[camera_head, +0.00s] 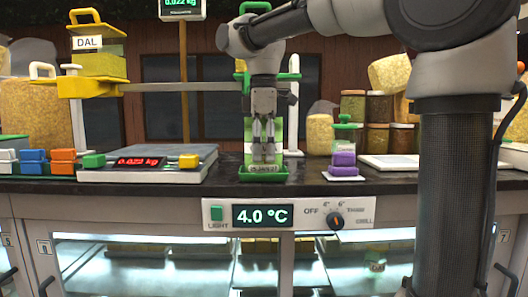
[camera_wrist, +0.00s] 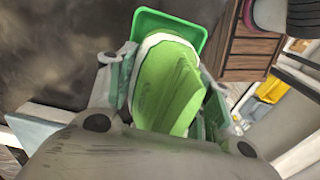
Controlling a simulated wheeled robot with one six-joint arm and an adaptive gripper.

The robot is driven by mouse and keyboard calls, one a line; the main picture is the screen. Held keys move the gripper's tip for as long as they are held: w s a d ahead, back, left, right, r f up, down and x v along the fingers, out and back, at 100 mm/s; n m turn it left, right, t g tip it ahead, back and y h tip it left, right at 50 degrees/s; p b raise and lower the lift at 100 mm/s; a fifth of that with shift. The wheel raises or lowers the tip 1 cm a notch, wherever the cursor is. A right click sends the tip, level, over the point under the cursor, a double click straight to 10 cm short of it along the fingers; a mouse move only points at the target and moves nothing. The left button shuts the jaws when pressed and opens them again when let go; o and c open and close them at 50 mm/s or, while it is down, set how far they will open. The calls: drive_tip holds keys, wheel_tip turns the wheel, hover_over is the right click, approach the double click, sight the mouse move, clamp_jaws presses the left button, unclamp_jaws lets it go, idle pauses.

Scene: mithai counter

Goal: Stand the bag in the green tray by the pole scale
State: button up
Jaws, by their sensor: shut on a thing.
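My gripper (camera_head: 264,150) points down over the small green tray (camera_head: 264,177) on the dark counter. In the wrist view its fingers are closed on both sides of a light green bag (camera_wrist: 168,85) with a pale edge. The tray's green rim (camera_wrist: 200,35) shows just beyond the bag. In the head view my fingers mostly hide the bag; its lower end appears upright, at or inside the tray. I cannot tell whether it touches the tray floor.
A purple and green stack (camera_head: 344,160) stands right of the tray. Several jars (camera_head: 378,108) are behind it. Orange and blue blocks (camera_head: 62,160) and a yellow-armed DAL stand (camera_head: 95,88) are at left. The counter's front edge is close to the tray.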

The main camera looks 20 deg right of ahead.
drive_tip(key=shift+f, duration=0.3)
drive_tip(key=shift+f, duration=0.1)
drive_tip(key=o, duration=1.1)
wheel_tip(320, 180, up, 12)
drive_tip(key=shift+r, duration=0.15)
